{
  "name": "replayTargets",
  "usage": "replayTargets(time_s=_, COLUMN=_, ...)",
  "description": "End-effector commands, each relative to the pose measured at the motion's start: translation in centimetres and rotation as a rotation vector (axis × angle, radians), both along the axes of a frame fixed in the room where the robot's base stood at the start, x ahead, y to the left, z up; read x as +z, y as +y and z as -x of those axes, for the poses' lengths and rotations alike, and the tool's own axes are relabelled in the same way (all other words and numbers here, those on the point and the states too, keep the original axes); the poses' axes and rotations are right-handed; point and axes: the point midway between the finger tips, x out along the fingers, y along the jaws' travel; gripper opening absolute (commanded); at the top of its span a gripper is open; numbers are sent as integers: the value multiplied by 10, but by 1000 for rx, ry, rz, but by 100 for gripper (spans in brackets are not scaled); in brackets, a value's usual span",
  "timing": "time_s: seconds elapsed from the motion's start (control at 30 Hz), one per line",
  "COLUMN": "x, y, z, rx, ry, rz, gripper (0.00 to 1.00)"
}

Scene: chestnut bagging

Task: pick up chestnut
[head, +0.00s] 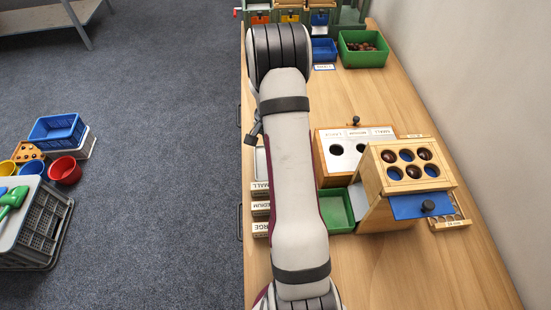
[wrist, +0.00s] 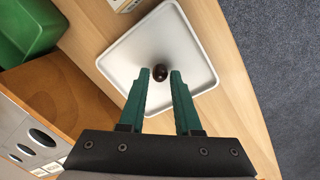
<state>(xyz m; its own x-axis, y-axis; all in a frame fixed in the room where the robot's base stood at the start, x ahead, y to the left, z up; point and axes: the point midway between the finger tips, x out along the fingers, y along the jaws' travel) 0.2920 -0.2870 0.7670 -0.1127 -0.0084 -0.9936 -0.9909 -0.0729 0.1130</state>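A dark brown chestnut (wrist: 160,73) lies on a white square tray (wrist: 125,62) in the wrist view. My gripper (wrist: 160,76) has two green fingers that stand apart, with the chestnut between or just beyond their tips. I cannot tell whether the fingertips touch it. In the head view my arm hides the gripper and the chestnut; only a sliver of the tray (head: 260,165) shows left of the arm.
A wooden box with round holes (head: 406,168) holds several chestnuts, with a blue flap in front. A green bin (head: 336,210) stands beside it; another green bin (head: 364,58) holds chestnuts at the back.

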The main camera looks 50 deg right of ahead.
Motion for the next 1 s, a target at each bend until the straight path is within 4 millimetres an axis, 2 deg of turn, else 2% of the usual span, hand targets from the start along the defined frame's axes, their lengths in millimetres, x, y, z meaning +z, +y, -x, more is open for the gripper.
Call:
replayTargets(time_s=0.1, x=-10, y=0, z=1, rx=0, ry=0, rz=-1, gripper=32)
replayTargets(time_s=0.27, x=-10, y=0, z=1, rx=0, ry=-1, rz=0, gripper=32)
replayTargets(time_s=0.47, x=-10, y=0, z=1, rx=0, ry=-1, rz=0, gripper=0)
replayTargets(time_s=0.83, x=-7, y=0, z=1, rx=0, ry=-1, rz=0, gripper=0)
replayTargets(time_s=1.0, x=13, y=0, z=0, rx=-1, ry=-2, rz=2, gripper=0)
